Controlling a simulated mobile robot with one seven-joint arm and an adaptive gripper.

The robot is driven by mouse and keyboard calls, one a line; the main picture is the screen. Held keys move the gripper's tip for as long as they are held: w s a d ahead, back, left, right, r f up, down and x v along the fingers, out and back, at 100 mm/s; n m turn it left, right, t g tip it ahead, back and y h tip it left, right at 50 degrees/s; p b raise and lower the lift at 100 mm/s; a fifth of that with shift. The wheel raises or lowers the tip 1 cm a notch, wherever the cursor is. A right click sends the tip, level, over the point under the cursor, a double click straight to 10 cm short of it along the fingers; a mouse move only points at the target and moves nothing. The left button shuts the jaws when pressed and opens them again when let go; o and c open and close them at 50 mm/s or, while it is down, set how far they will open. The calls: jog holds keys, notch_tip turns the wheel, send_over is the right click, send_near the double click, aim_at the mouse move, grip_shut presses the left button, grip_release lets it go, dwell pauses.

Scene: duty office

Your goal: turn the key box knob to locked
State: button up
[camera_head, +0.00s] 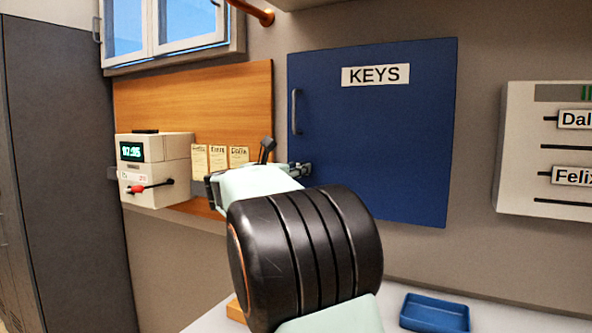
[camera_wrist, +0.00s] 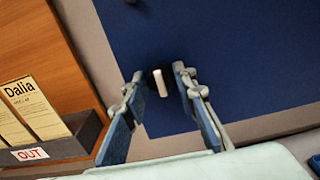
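The key box (camera_head: 400,140) is a dark blue wall cabinet labelled KEYS, with its door closed. It also fills much of the wrist view (camera_wrist: 240,60). Its knob (camera_wrist: 159,84) shows in the wrist view as a short pale bar on a dark round base, near the door's lower left edge. The bar stands nearly upright in that picture. My gripper (camera_wrist: 158,74) is open, with one finger on each side of the knob and visible gaps between. I cannot tell how deep the fingertips reach. In the head view my gripper (camera_head: 287,160) and wrist hide the knob.
A vertical handle (camera_head: 295,111) is on the key box's left side. A wooden board with cards (camera_head: 218,160) and a time clock (camera_head: 155,170) are left of it. A blue tray (camera_head: 434,313) sits on the counter below. A name board (camera_head: 545,150) hangs right.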

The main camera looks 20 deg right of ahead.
grip_shut()
jog(key=shift+n, duration=0.4)
jog(key=shift+w+a+f+n+p, duration=0.1)
jog(key=shift+n+p, duration=2.65)
jog(key=shift+n, duration=1.5)
jog(key=shift+w+n+p, duration=0.1)
jog(key=shift+n+p, duration=2.65)
jog(key=shift+n, duration=1.5)
jog(key=o, duration=0.6)
grip_release()
